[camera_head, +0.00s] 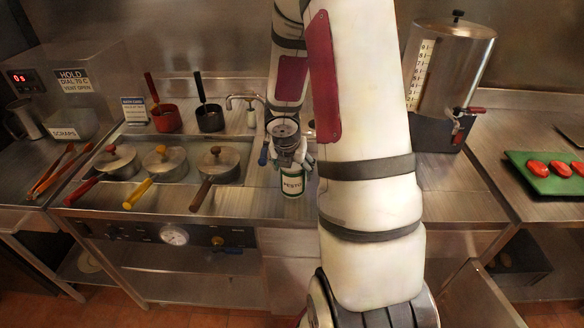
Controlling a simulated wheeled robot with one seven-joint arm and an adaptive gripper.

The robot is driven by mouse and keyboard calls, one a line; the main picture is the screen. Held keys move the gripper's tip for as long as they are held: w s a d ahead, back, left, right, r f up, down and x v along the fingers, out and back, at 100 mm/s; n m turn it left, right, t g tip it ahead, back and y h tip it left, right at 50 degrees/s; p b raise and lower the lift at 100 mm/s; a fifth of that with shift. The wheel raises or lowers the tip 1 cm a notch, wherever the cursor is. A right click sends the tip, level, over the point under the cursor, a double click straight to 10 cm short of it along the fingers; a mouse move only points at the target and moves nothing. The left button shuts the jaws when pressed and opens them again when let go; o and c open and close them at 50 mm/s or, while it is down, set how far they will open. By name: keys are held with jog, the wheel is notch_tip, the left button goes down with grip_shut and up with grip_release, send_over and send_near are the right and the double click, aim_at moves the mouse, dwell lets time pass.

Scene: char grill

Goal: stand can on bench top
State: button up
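A small can (292,184) with a white label, dark lettering and green bands is upright near the front of the steel bench top (255,200), left of my large arm link. My gripper (291,166) points down at the can, with its fingers around the can's upper part. The can's top is hidden by the gripper. I cannot tell whether the fingers press on the can or stand apart from it. I also cannot tell whether the can's base touches the bench or hangs slightly above it.
Several lidded pans (163,163) with coloured handles sit to the left. Behind them are a red pot (166,118), a black pot (210,118) and a tap (240,99). A steel dispenser (448,70) and a green board (548,178) with red items are at right.

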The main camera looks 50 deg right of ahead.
jog(key=shift+r, duration=0.15)
jog(key=s+a+r+m+p, duration=0.1)
jog(key=s+a+r+m, duration=0.3)
jog(key=r, duration=0.4)
jog(key=s+a+r+m+t+p, duration=0.1)
jog(key=a+r+m+p, duration=0.15)
jog(key=a+r, duration=0.45)
jog(key=s+a+r+m+p, duration=0.1)
jog(key=s+a+r+m, duration=0.3)
jog(key=r, duration=0.6)
jog(key=s+a+r+m+t+y, duration=0.1)
jog(key=s+a+r+m+y, duration=0.1)
jog(key=s+a+m, duration=0.3)
jog(key=s+a+r+m+t+y, duration=0.1)
jog(key=s+a+r+m+y, duration=0.1)
jog(key=s+a+r+m, duration=0.3)
jog(key=s+a+m, duration=0.1)
jog(key=a+m, duration=0.2)
jog(key=shift+s, duration=0.2)
jog(key=shift+w+f, duration=0.1)
